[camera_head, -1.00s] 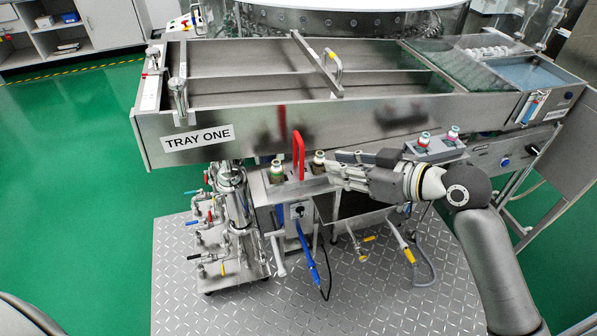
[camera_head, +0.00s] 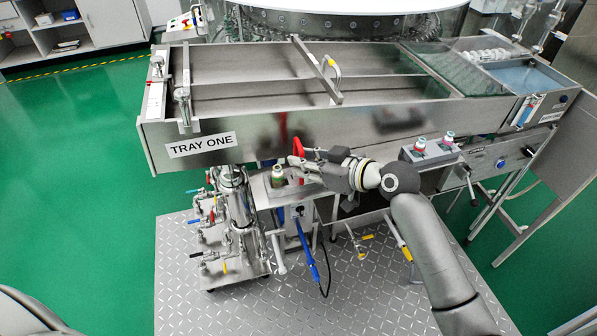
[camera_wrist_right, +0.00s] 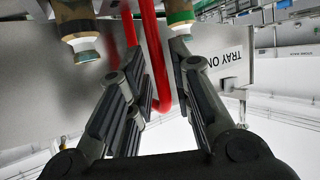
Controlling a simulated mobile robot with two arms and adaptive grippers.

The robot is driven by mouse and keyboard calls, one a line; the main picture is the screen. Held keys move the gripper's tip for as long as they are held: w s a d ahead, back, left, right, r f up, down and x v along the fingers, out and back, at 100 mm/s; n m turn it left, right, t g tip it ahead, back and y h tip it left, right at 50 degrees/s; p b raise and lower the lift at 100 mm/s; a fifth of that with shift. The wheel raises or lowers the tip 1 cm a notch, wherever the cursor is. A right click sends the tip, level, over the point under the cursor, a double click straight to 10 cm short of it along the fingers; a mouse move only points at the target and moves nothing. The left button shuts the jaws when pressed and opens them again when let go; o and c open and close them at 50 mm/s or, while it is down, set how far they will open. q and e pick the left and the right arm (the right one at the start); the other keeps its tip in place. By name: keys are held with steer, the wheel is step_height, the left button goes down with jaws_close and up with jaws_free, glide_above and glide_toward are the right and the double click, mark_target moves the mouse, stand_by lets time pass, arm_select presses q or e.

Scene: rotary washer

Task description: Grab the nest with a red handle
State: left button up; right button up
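The nest's red handle (camera_head: 298,147) stands up from a small metal stand in front of the tray marked TRAY ONE. A vial with a green band (camera_head: 278,174) sits beside the handle. My right gripper (camera_head: 300,166) reaches in from the right at the handle and hides part of the nest. In the right wrist view, seen upside down, the red handle (camera_wrist_right: 154,55) passes between the open fingers of my right gripper (camera_wrist_right: 158,70). The fingers do not look closed on it. A brown-banded vial (camera_wrist_right: 78,30) and a green-banded one flank it. My left gripper is not in view.
The long metal tray (camera_head: 215,145) stands just behind the handle. A second stand (camera_head: 432,154) with two vials is to the right. Valves and pipes (camera_head: 225,230) stand at the left.

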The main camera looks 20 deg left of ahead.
steer(key=shift+w+a+f, duration=0.2)
steer(key=shift+a+f, duration=0.1)
steer(key=shift+a, duration=0.2)
steer(key=shift+c, duration=0.2)
jaws_close()
steer(key=shift+r, duration=0.15)
